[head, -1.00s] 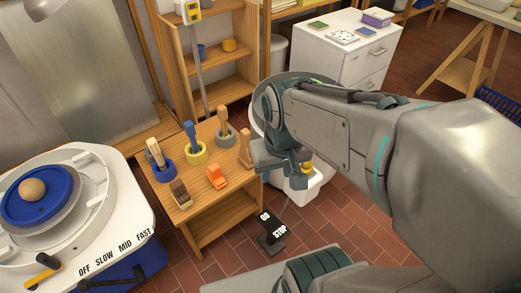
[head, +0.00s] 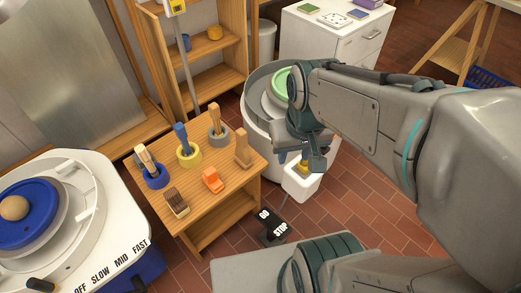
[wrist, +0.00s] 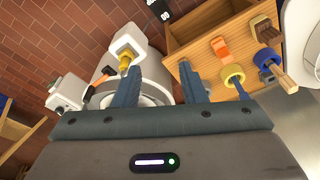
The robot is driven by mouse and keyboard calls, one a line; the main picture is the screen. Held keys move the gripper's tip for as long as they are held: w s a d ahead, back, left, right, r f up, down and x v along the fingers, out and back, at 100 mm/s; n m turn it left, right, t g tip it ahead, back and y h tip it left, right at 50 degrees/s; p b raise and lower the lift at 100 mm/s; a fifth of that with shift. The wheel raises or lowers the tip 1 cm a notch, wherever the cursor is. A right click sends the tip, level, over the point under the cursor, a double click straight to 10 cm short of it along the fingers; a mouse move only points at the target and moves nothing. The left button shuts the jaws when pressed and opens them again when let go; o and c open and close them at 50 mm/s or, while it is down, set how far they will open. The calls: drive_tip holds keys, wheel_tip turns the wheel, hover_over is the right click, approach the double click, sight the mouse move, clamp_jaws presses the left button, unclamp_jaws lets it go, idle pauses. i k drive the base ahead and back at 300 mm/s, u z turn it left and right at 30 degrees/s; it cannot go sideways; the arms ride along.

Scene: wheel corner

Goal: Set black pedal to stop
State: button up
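The black pedal (head: 272,226) is low on the tiled floor, in front of the wooden stand's right side. White GO is marked on its far end and STOP on its near end; I cannot tell which end is pressed. Part of it shows at the top edge of the wrist view (wrist: 158,8). My gripper (head: 312,158) is above and beyond the pedal, over the white box with the yellow part, well apart from the pedal. In the wrist view its two fingers (wrist: 158,88) are spread, with nothing between them.
A wooden stand (head: 228,222) with tools in coloured holders is left of the pedal. A round grey wheel basin (head: 262,135) and white box (head: 300,185) stand behind it. A white wheel with a speed dial (head: 110,235) is at left.

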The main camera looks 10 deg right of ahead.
sight(270, 220)
drive_tip(key=k, duration=0.5)
drive_tip(key=u, duration=2.1)
drive_tip(key=k, duration=0.75)
drive_tip(key=z, duration=1.2)
drive_tip(key=i, duration=0.5)
drive_tip(key=u, duration=0.05)
